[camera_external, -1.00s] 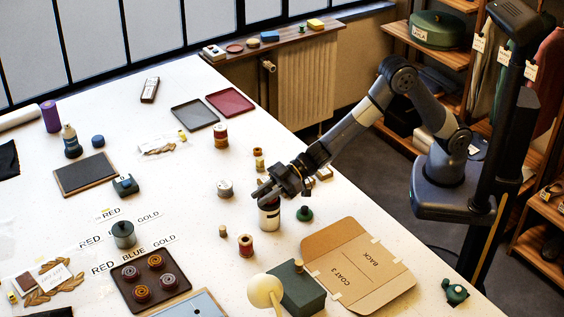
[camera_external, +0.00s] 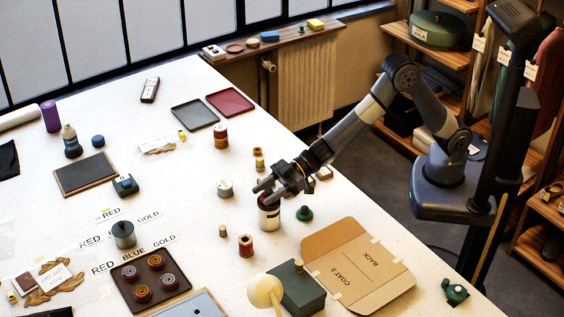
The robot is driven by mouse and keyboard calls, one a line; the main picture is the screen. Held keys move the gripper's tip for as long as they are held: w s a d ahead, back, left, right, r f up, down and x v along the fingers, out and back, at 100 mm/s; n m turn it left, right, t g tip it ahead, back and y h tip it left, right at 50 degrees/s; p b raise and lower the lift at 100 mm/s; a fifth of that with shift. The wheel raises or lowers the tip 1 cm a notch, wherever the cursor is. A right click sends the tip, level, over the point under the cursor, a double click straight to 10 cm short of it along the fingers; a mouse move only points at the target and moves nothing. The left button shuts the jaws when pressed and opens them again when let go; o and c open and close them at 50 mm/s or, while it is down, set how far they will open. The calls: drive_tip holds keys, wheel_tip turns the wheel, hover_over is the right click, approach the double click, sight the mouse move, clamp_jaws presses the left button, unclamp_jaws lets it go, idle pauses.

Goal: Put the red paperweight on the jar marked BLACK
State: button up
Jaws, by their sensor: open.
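A small jar (camera_external: 269,218) with a pale body and dark bands stands on the white table near its right edge. The wording on its label is too small to read. A red thing, apparently the red paperweight (camera_external: 265,199), shows on top of the jar, partly hidden by my gripper. My gripper (camera_external: 263,190) is open, just above and around the top of the jar. I cannot tell whether its fingers touch the red thing.
A green knobbed piece (camera_external: 304,214) stands close right of the jar. A red spool (camera_external: 246,246) and a small cork-like piece (camera_external: 222,231) are in front. A flat cardboard piece (camera_external: 358,268) and a dark green box (camera_external: 299,288) lie nearer.

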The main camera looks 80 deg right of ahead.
drive_tip(key=b+v, duration=0.1)
drive_tip(key=v, duration=0.9)
drive_tip(key=shift+s+d+b, duration=0.25)
drive_tip(key=shift+s+b, duration=0.05)
drive_tip(key=shift+b, duration=0.05)
